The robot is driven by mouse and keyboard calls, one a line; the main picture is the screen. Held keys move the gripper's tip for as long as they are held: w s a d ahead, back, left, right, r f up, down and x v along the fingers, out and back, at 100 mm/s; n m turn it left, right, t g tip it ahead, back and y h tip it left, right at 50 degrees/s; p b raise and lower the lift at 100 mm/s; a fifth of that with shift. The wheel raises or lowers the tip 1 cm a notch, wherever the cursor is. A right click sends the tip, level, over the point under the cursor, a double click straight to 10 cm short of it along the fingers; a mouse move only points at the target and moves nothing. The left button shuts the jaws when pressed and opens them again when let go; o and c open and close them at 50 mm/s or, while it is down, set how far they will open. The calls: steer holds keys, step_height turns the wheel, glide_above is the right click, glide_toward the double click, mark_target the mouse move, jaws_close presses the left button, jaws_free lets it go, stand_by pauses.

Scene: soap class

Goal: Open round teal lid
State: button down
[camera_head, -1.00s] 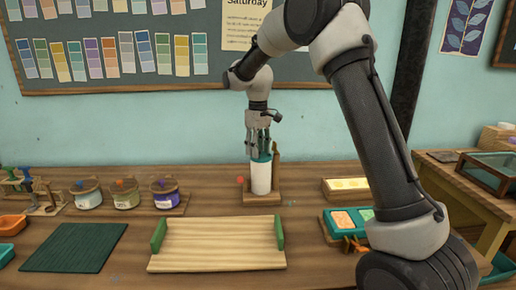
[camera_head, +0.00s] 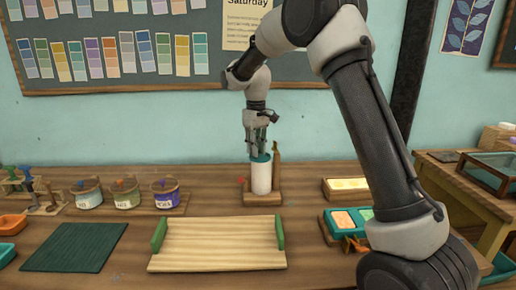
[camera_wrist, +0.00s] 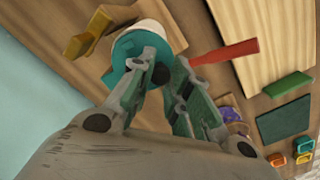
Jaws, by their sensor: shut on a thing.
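The round teal lid (camera_head: 261,157) sits on top of a white cylindrical container (camera_head: 261,179), which stands upright on a wooden stand (camera_head: 263,199). My gripper (camera_head: 258,152) comes down from above with its fingers around the lid. In the wrist view the teal lid (camera_wrist: 124,62) shows at the fingertips (camera_wrist: 160,72), and part of it is hidden by the fingers. A bit of the white container (camera_wrist: 150,33) shows beyond the lid. I cannot tell whether there is a gap between lid and container.
A wooden tray with green handles (camera_head: 217,244) lies in front. A dark green mat (camera_head: 75,247) is at left, with several small pots (camera_head: 125,194) behind it. A teal box (camera_head: 343,224) is at right. A red piece (camera_wrist: 226,52) sticks out beside the container.

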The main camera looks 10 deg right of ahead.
steer(key=w+a+m, duration=0.1)
steer(key=w+m, duration=1)
steer(key=m, duration=1)
steer(key=shift+w+a, duration=0.2)
steer(key=shift+a, duration=0.15)
steer(key=c, duration=1.3)
jaws_free()
steer(key=shift+r, duration=0.1)
